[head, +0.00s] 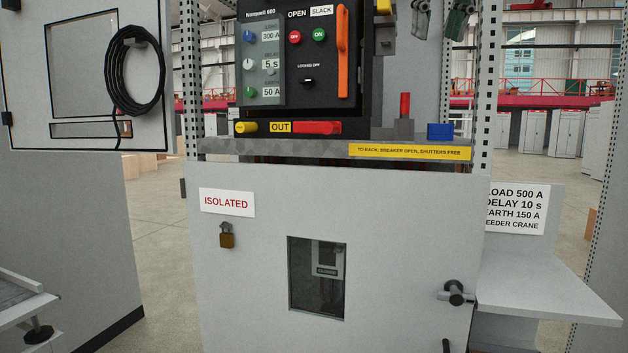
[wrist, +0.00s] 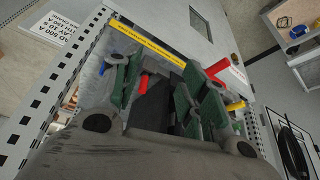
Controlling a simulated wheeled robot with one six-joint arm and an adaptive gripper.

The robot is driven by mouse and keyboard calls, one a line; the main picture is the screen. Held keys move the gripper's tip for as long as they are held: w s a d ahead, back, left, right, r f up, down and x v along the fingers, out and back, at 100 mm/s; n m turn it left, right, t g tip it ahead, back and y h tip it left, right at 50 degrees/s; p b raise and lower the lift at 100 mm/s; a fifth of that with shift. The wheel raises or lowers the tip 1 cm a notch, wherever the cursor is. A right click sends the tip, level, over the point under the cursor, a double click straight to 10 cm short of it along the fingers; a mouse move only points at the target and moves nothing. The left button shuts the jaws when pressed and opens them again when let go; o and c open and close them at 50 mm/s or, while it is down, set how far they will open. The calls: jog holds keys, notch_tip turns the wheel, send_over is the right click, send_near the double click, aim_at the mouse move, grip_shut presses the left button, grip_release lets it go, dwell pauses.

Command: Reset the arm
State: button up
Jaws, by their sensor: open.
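My gripper (wrist: 157,82) shows in the wrist view with its green-padded fingers apart and nothing held between them. In the head view only the finger ends of my gripper (head: 440,22) show at the top edge, right of the breaker (head: 317,55). The fingers hang above the cabinet shelf and appear apart from it; the rest of my arm is out of the head view. The breaker carries an orange upright handle (head: 342,52), red and green buttons, three knobs and the windows OPEN and SLACK. Below it a yellow OUT label (head: 281,127) sits beside a red bar (head: 317,127).
The lower door (head: 250,280) is closed, with an ISOLATED sign (head: 227,202), a padlock (head: 227,236) and a handle (head: 456,293). A red peg (head: 405,105) and blue block (head: 440,131) stand on the shelf. An open door with coiled cable (head: 135,72) is left; a side shelf (head: 548,290) juts right.

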jog(key=w+a+f+n, duration=0.2)
jog(key=w+a+f, duration=0.2)
jog(key=f, duration=0.2)
jog(key=d+f+n+y, duration=0.1)
jog(key=d+f+n, duration=0.15)
jog(key=f, duration=0.95)
jog(key=s+d+f+m, duration=0.2)
jog(key=s+d+f, duration=0.6)
jog(key=f, duration=0.4)
jog(key=s+d+f+m+h, duration=0.1)
jog(key=s+d+f+m, duration=0.1)
jog(key=s+d+f, duration=0.7)
notch_tip(320, 180, down, 3)
jog(key=shift+s+r+m+g, duration=0.1)
jog(key=shift+s+m+g, duration=0.25)
jog(key=shift+s, duration=0.4)
